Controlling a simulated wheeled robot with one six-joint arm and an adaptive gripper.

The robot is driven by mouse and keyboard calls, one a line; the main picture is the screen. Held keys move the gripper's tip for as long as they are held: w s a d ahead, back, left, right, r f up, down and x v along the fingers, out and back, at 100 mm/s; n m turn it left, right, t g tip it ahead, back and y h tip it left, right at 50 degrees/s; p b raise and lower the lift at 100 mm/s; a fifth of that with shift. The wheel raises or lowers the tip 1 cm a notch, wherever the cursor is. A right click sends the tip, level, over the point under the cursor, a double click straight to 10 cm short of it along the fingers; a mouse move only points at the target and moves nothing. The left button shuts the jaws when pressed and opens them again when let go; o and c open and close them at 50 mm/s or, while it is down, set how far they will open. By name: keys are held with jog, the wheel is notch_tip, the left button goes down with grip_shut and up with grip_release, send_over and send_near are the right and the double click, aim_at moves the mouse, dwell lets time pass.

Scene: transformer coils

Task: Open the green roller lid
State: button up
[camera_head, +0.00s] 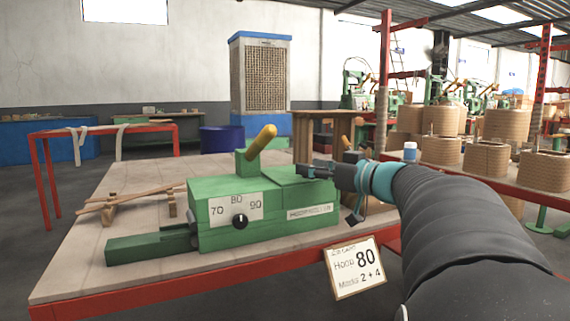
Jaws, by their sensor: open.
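A green machine (265,209) stands on the wooden table in the head view. Its front carries a white dial plate marked 70, 80 and 90 with a black knob (240,221). A green lid section (300,176) forms the right part of its top and looks closed. A yellow handle (262,141) rises tilted from a green block behind the top. My gripper (309,171) is open at the right end of the lid section, close above or against it. I cannot tell whether it touches. My arm hides the area right of the machine.
The table (75,264) has a red edge and is bare at front left. Wooden sticks (128,203) lie at the left. A card (357,268) reading Hoop 80, Mocks 2 + 4 hangs at the front edge. A wooden spool (322,137) stands behind. Coils (487,158) sit on the right table.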

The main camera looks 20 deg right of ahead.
jog(key=shift+x, duration=1.2)
grip_shut()
